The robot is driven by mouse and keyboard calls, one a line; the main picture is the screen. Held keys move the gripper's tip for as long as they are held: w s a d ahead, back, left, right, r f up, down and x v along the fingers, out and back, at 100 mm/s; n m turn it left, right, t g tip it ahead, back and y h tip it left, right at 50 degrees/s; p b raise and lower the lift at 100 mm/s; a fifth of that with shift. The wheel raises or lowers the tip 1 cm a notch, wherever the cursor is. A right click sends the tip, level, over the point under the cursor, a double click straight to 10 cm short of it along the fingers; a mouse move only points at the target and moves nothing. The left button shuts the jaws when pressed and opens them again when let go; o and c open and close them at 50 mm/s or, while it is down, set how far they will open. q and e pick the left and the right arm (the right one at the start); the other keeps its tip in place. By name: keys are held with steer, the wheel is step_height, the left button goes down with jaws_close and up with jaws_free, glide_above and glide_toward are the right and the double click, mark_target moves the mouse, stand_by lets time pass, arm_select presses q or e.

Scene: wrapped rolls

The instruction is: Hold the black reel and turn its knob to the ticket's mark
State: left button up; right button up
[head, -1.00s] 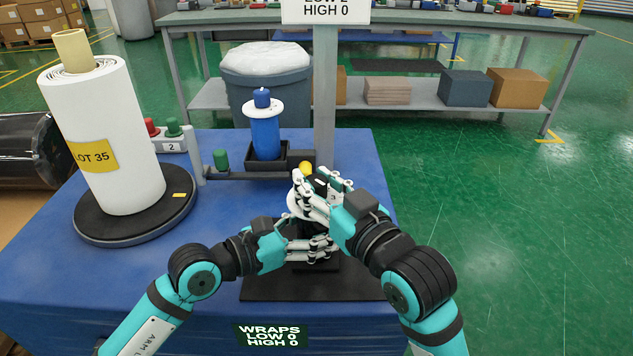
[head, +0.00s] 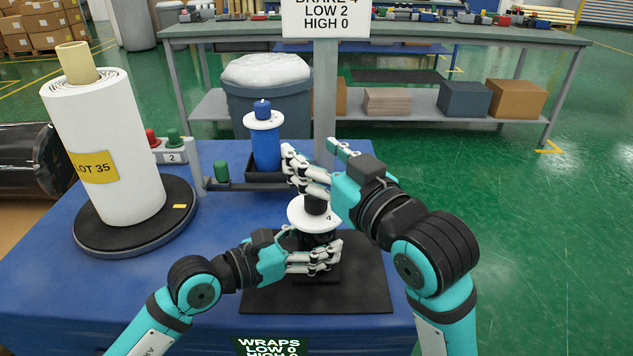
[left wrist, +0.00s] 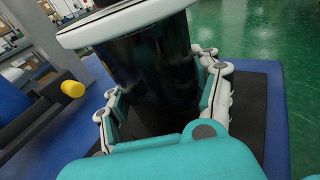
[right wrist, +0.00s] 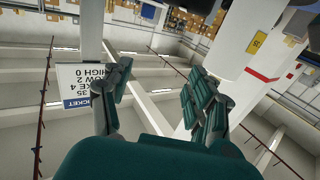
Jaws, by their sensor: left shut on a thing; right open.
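The black reel (head: 307,241) stands upright on a black mat, with a white top disc (head: 298,214) and a black knob (head: 316,206). A "4" shows on the disc's front right. The ticket (head: 326,18) on the post reads "BRAKE 4, LOW 2, HIGH 0", its top line partly cut. My left gripper (head: 326,257) is shut around the reel's body; the left wrist view shows fingers on both sides of the reel (left wrist: 155,75). My right gripper (head: 308,150) is open and empty, above and behind the knob. The ticket appears upside down in the right wrist view (right wrist: 88,85).
A white wrapped roll (head: 110,150) labelled LOT 35 stands on a dark turntable at left. A blue reel (head: 266,148) stands behind. A yellow knob (left wrist: 73,89) sits beside the reel in the left wrist view. A wraps display (head: 270,346) is at the front.

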arm_select(q)
steer(key=shift+s+f, duration=0.1)
steer(key=shift+f, duration=0.3)
arm_select(e)
steer(key=shift+r, duration=1.35)
arm_select(q)
steer(key=o, duration=1.8)
steer(key=shift+r, duration=0.1)
steer(key=shift+c, duration=0.2)
arm_select(e)
steer(key=shift+f, duration=0.1)
arm_select(q)
steer(key=shift+o, duration=0.2)
steer(key=shift+r, duration=0.15)
